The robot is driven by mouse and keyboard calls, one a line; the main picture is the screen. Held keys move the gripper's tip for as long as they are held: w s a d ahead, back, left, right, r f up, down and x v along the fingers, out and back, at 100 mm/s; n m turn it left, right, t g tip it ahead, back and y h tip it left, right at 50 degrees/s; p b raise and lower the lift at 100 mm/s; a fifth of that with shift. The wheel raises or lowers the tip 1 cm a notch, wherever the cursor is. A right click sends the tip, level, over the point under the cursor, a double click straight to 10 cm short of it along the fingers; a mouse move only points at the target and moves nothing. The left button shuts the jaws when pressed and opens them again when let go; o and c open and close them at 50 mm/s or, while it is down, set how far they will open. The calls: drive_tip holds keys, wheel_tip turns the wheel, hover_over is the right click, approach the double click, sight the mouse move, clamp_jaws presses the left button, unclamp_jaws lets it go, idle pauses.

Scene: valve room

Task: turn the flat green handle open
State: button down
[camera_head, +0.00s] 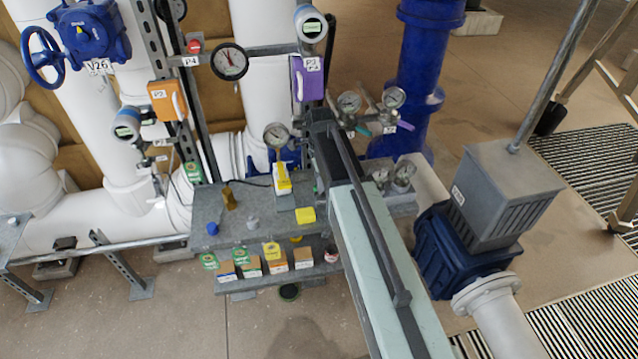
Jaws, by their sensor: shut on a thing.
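The flat green handle (363,131) shows as a short teal bar below a round gauge, just right of the end of my arm. My gripper (322,122) is at the far end of the arm, at the back edge of the grey bench. A similar pink handle (405,125) sits to the right, below a second gauge (393,97).
The grey bench (208,205) carries small boxes and a yellow block (305,215). A blue pipe (420,75) rises at right. A grey motor housing (505,195) stands right of my arm.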

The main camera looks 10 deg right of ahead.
drive_tip(key=shift+n, duration=0.3)
drive_tip(key=n, duration=0.8)
drive_tip(key=shift+n, duration=0.3)
drive_tip(key=n, duration=0.4)
drive_tip(key=shift+n, duration=2.2)
drive_tip(key=shift+w, duration=0.1)
drive_tip(key=c, duration=1.5)
unclamp_jaws()
